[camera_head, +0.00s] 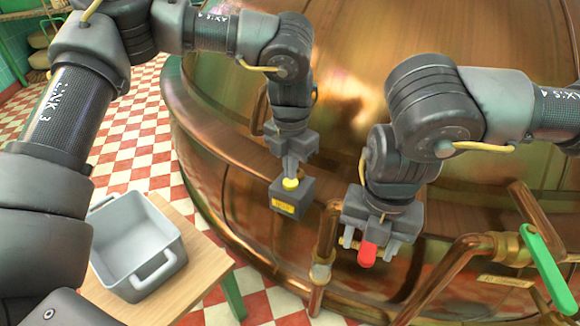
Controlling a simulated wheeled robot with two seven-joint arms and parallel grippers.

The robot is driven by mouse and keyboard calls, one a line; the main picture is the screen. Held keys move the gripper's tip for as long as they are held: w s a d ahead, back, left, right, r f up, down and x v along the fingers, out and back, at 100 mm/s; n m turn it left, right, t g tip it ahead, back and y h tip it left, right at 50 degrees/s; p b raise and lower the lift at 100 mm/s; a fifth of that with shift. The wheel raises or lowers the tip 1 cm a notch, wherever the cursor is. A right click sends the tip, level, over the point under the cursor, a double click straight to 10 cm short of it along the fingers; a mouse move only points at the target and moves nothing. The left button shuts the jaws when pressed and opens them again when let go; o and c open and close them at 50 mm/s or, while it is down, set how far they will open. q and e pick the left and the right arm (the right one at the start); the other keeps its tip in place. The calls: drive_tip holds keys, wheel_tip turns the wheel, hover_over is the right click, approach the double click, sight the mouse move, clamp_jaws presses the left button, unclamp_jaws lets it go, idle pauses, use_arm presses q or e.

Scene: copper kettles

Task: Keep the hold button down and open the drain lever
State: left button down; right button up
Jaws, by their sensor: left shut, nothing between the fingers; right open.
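The yellow hold button (290,184) sits on top of a dark box (292,202) at the side of the copper kettle. My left gripper (291,175) is shut and empty, with its fingertips pointing down at the button and seemingly touching it. I cannot tell how far the button is pressed. A red lever handle (367,256) shows between the two spread fingers of my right gripper (369,244). That gripper is open, and its fingers stand apart from the red handle on both sides. The handle's far end is hidden behind the gripper.
The large copper kettle (430,35) fills the back and right. A green lever (550,268) sits on a brass valve with copper pipes (452,270) at the right. A grey bin (130,235) stands on a wooden table (212,262) at the left, above a red and white tiled floor.

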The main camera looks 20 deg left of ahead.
use_arm(q)
drive_tip(key=shift+f, duration=0.1)
drive_tip(key=shift+f, duration=0.7)
use_arm(e)
drive_tip(key=shift+c, duration=0.2)
drive_tip(key=c, duration=1.1)
drive_tip(key=shift+w+d+n, duration=0.15)
drive_tip(key=shift+d+n, duration=0.95)
drive_tip(key=shift+n, duration=0.1)
drive_tip(key=shift+d, duration=0.1)
drive_tip(key=shift+w+d+n, duration=0.15)
drive_tip(key=shift+d+n, duration=0.35)
drive_tip(key=shift+n, duration=0.1)
drive_tip(key=shift+w+d+n, duration=0.15)
drive_tip(key=shift+d+n, duration=0.3)
drive_tip(key=shift+n, duration=0.15)
